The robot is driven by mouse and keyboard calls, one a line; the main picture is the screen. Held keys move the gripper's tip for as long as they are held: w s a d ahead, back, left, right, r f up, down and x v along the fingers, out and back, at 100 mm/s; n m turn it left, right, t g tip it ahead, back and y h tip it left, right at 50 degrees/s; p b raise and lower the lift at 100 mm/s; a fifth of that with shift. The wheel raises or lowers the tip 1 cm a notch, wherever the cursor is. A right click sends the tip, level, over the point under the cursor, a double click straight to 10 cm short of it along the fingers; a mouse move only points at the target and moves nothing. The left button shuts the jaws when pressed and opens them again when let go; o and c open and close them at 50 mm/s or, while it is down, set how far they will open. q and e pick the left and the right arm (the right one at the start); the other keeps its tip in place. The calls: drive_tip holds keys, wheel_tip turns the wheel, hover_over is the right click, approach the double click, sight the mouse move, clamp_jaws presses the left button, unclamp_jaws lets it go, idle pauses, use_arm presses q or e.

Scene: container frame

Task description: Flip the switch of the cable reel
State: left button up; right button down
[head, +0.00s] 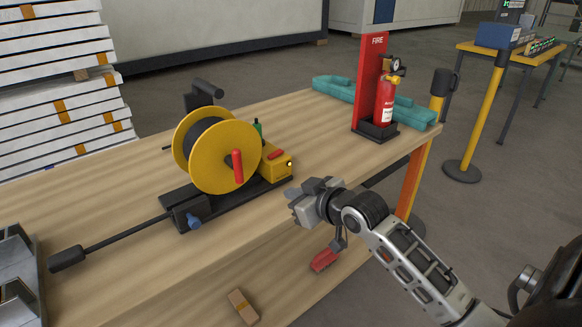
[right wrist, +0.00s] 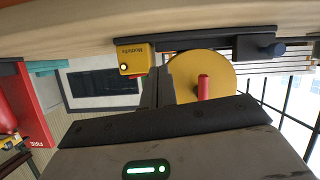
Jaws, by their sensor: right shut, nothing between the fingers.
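The cable reel (head: 212,142) stands on the wooden table, with a yellow disc, a red handle (head: 237,166) and a black base. At its right end is a yellow switch box (head: 274,170) with a red switch (head: 276,154) on top and a small pale light (head: 290,164). My right gripper (head: 294,201) is shut and empty, in front and a little right of the box, apart from it. In the upside-down right wrist view, the box (right wrist: 132,58) lies just beyond the shut fingertips (right wrist: 161,76). My left gripper is not in view.
A fire extinguisher (head: 384,100) on a red stand and a teal bundle (head: 335,88) are at the table's far right. A black lever (head: 110,246) sticks out left from the reel's base. The bare wooden table top (head: 130,190) gives room left of the reel.

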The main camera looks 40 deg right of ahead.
drive_tip(key=w+d+r+t+b, duration=0.25)
drive_tip(key=d+r, duration=0.25)
drive_tip(key=r, duration=0.4)
hover_over(284, 160)
drive_tip(key=f, duration=0.1)
wheel_tip(284, 160, down, 4)
drive_tip(key=shift+w+r+g, duration=0.1)
drive_tip(key=shift+r+g, duration=0.05)
drive_tip(key=shift+g, duration=0.2)
drive_tip(key=shift+f, duration=0.4)
